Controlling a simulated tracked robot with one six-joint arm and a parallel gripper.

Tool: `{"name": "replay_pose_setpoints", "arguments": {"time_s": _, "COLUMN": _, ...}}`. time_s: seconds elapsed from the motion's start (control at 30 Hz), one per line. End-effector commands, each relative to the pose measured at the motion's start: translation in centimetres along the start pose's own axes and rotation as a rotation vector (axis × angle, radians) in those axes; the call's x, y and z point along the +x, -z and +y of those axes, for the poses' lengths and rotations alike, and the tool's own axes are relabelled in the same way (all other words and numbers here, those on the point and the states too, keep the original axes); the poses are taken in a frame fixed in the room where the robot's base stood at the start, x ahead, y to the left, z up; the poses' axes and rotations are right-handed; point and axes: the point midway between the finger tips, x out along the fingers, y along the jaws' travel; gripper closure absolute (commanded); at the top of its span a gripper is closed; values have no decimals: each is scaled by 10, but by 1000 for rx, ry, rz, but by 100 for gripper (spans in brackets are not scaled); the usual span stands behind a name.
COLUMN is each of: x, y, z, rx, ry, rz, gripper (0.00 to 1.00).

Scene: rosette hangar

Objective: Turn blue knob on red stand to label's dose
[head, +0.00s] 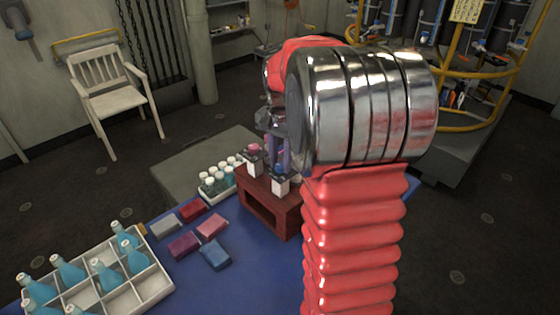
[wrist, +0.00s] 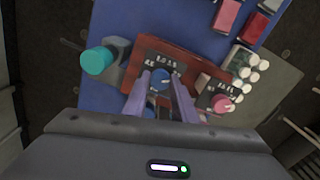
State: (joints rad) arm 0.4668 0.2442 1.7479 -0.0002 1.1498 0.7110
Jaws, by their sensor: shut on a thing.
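The red stand (head: 270,207) is on the blue table and also shows in the wrist view (wrist: 195,64). It carries a blue knob (wrist: 159,77) on a dark dial plate and a pink knob (wrist: 220,103) on another plate. In the head view the blue knob (head: 280,170) is nearer me than the pink knob (head: 254,148). My gripper (wrist: 160,88) has its purple fingers on either side of the blue knob, shut on it. A pale pointer mark shows on the knob. The small white plate lettering is too blurred to read surely.
A teal round top (wrist: 97,62) stands beside the stand. White-capped vials (head: 218,178) stand on its other side. Coloured blocks (head: 212,226) and a white divided crate (head: 150,285) of teal bottles lie to the left. My arm hides the table's right side.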

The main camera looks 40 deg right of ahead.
Motion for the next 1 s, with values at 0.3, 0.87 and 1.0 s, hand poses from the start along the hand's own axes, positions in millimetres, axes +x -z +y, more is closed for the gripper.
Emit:
{"name": "replay_pose_setpoints", "arguments": {"time_s": 0.3, "x": -1, "y": 0, "z": 0, "rx": 9, "ry": 2, "rz": 1, "gripper": 98}}
{"name": "replay_pose_setpoints", "arguments": {"time_s": 0.87, "x": 0, "y": 0, "z": 0, "rx": 7, "ry": 0, "rz": 0, "gripper": 57}}
{"name": "replay_pose_setpoints", "arguments": {"time_s": 1.0, "x": -4, "y": 0, "z": 0, "rx": 7, "ry": 1, "rz": 1, "gripper": 57}}
